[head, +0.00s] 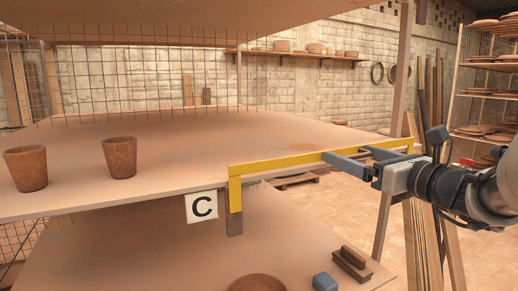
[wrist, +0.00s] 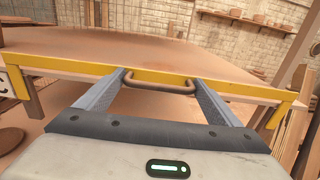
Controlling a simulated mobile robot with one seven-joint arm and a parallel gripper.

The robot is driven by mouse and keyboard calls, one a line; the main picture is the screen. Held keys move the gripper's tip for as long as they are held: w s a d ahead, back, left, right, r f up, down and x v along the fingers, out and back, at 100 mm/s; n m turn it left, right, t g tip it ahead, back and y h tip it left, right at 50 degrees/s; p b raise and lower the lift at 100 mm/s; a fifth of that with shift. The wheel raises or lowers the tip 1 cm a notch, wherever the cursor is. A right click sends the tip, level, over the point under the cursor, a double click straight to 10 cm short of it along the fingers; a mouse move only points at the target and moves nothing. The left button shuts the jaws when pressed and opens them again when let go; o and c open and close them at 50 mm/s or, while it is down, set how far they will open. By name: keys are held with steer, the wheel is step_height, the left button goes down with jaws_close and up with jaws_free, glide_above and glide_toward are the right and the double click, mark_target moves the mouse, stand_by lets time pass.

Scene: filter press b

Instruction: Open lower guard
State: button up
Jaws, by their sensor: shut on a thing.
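The guard is a yellow bar (head: 290,163) in front of the middle shelf's edge, with a short yellow leg bent down at its left end over a grey bracket (head: 235,225). In the wrist view the yellow bar (wrist: 70,67) runs across the picture, with a downward leg at each end. A brown handle (wrist: 160,86) is fixed to the middle of the bar. My gripper (head: 348,158) reaches in from the right and is shut on this handle, one finger at each end of it. The gripper also shows in the wrist view (wrist: 158,78).
The middle shelf (head: 190,140) carries two brown pots (head: 120,157) (head: 26,168) at its left. A white sign "C" (head: 202,207) hangs below its edge. The lower shelf (head: 150,250) holds a blue block (head: 324,282) and a brown brush-like thing (head: 352,263). A post (head: 383,220) stands near my arm.

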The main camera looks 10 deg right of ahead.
step_height(320, 180, down, 3)
steer(key=shift+f+b, duration=0.1)
steer(key=shift+b, duration=0.45)
steer(key=o, duration=1.4)
steer(key=shift+c, duration=0.2)
